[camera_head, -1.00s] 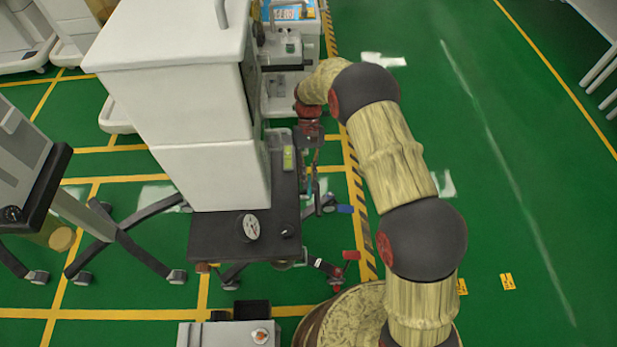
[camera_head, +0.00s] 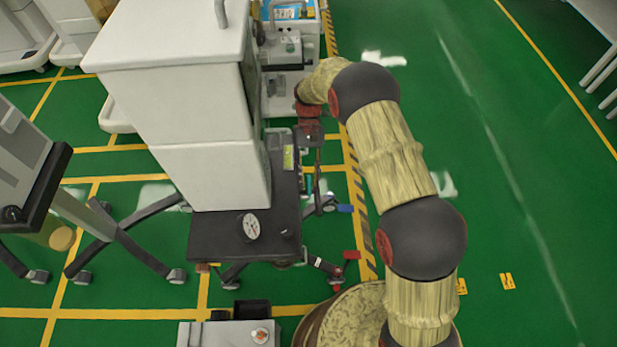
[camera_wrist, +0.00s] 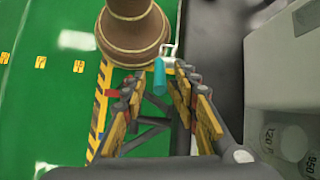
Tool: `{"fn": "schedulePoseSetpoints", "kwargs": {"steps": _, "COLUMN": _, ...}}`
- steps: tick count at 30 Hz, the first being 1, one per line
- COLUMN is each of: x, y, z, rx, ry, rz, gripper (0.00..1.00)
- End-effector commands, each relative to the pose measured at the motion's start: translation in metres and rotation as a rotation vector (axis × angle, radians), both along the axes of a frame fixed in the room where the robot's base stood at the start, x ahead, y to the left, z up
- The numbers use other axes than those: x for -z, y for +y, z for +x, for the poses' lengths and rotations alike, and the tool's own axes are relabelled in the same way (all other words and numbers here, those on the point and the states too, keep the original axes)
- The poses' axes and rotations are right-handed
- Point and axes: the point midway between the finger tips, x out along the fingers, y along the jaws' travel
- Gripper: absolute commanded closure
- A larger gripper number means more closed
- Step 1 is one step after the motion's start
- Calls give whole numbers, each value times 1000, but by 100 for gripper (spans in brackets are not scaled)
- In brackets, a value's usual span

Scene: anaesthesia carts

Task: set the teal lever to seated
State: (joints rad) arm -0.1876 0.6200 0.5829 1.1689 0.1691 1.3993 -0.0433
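The teal lever (camera_wrist: 159,76) shows in the wrist view as a short teal cylinder beside a small metal fitting (camera_wrist: 166,58) at the dark cart's edge. In the head view only a small teal patch (camera_head: 308,184) shows beside the cart, partly hidden by my gripper. My gripper (camera_wrist: 158,84) is open, with one finger on each side of the lever in the wrist picture. I see no clear contact, and the depth gap is hard to tell. In the head view my gripper (camera_head: 316,168) points down along the cart's right side, seen nearly edge-on.
The dark cart shelf (camera_head: 220,238) carries a tall white cabinet (camera_head: 200,110) close to my gripper's left. A round gauge (camera_head: 251,227) sits on the shelf. Cart legs with a red caster pedal (camera_head: 351,255) spread below. Open green floor (camera_head: 510,200) lies to the right.

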Motion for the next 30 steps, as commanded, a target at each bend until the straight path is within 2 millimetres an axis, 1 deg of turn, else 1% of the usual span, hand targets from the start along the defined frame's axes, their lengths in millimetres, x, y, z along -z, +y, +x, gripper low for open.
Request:
{"fn": "schedulePoseSetpoints", "kwargs": {"steps": 5, "x": -6, "y": 0, "z": 5, "rx": 0, "ry": -2, "rz": 0, "gripper": 70}}
{"fn": "schedulePoseSetpoints", "kwargs": {"steps": 8, "x": -15, "y": -1, "z": 12, "rx": 0, "ry": -1, "rz": 0, "gripper": 70}}
{"fn": "schedulePoseSetpoints", "kwargs": {"steps": 15, "x": -44, "y": -3, "z": 34, "rx": 0, "ry": -2, "rz": 0, "gripper": 70}}
{"fn": "schedulePoseSetpoints", "kwargs": {"steps": 21, "x": -59, "y": -4, "z": 46, "rx": 0, "ry": 0, "rz": 0, "gripper": 70}}
{"fn": "schedulePoseSetpoints", "kwargs": {"steps": 30, "x": -63, "y": -4, "z": 48, "rx": 0, "ry": 0, "rz": 0, "gripper": 70}}
